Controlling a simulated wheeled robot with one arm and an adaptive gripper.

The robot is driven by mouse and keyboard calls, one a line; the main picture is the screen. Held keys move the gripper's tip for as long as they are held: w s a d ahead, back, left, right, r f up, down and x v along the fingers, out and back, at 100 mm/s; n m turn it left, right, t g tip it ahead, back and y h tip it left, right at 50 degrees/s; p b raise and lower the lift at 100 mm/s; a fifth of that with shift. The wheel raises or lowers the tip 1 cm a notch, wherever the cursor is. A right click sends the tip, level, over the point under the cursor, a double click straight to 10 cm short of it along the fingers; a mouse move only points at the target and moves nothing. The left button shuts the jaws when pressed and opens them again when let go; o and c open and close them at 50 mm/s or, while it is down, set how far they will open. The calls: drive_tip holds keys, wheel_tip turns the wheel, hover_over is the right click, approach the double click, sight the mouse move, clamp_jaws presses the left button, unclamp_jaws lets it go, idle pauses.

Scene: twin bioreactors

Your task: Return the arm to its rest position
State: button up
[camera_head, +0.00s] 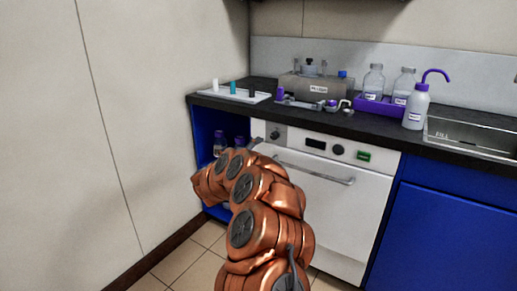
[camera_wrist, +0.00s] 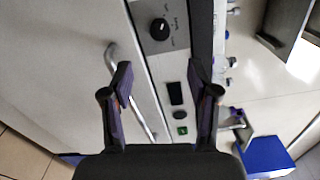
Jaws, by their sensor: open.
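My copper-coloured arm (camera_head: 255,225) rises from the bottom centre of the head view and bends left and forward, in front of the white appliance. My gripper (camera_wrist: 158,82) shows in the wrist view with its two dark fingers spread apart. Nothing is between the fingers, and the appliance front lies beyond them. In the head view the gripper is mostly hidden behind the arm links.
The white appliance (camera_head: 330,205) has a bar handle (camera_head: 312,172), also in the wrist view (camera_wrist: 135,100). The dark counter (camera_head: 375,128) above holds a purple bottle tray (camera_head: 378,106), a wash bottle (camera_head: 416,108) and a white tray (camera_head: 235,96). Bottles stand in the blue open cabinet (camera_head: 203,130). A wall (camera_head: 150,110) is left.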

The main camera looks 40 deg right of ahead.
idle(0.5)
